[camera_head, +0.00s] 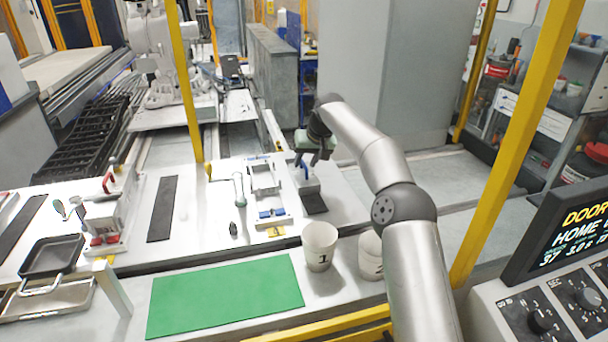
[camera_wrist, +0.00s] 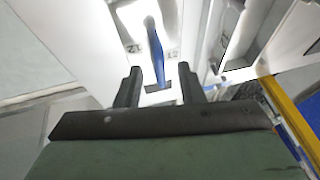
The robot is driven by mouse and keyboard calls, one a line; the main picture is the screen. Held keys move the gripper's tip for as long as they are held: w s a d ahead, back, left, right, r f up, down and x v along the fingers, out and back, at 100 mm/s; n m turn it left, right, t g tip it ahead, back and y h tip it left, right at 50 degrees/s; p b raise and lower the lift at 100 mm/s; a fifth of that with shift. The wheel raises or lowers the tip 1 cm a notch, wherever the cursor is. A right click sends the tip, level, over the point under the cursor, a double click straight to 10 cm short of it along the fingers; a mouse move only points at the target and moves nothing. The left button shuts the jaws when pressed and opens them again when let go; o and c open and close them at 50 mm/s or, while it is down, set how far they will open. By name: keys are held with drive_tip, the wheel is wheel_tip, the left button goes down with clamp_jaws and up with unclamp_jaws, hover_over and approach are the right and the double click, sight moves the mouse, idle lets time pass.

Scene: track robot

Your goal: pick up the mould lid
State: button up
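The mould lid appears to be the white block with an upright blue handle (camera_head: 305,172) on the white table, at the table's right part. In the wrist view the blue handle (camera_wrist: 155,52) stands out from a white body and points towards my gripper. My gripper (camera_head: 313,158) is above the block, fingers down. In the wrist view its two dark fingers (camera_wrist: 159,78) are apart, with the handle's end showing in the gap between them. I cannot tell whether the handle is between the fingers or still beyond them. The gripper does not close on it.
A white open frame (camera_head: 264,178) with blue parts lies left of the block. White cups (camera_head: 319,246) and a green mat (camera_head: 224,296) are nearer. Yellow posts (camera_head: 186,85) rise at both sides. A control panel (camera_head: 560,265) stands at right.

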drive_tip(key=shift+w+a+f, duration=0.1)
drive_tip(key=shift+a+f, duration=0.1)
drive_tip(key=shift+f, duration=0.2)
clamp_jaws()
drive_tip(key=shift+r, duration=0.1)
idle(1.0)
